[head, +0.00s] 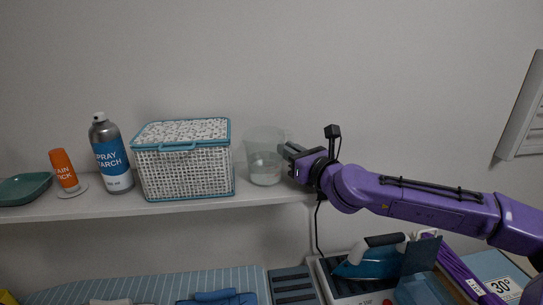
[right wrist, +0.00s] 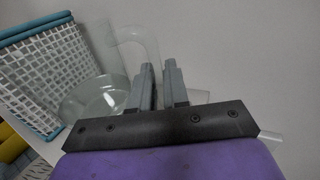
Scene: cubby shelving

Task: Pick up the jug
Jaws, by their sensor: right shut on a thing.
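The jug (head: 265,158) is clear, with a little liquid in its lower part. It stands upright on the white shelf, just right of the woven basket. My right gripper (head: 287,150) reaches in from the right at the jug's handle side. In the right wrist view, the jug (right wrist: 95,98) shows left of the fingers, and its clear handle runs to the fingertips of my right gripper (right wrist: 160,82). The fingers are shut on the handle, with their tips close together. My left gripper is not in view.
The woven basket (head: 185,172) with teal trim stands close to the jug's left. A spray starch can (head: 111,158), an orange stain stick (head: 64,170) and a teal dish (head: 24,188) are farther left on the shelf (head: 110,207). Below are an iron (head: 372,262) and a striped ironing board (head: 150,288).

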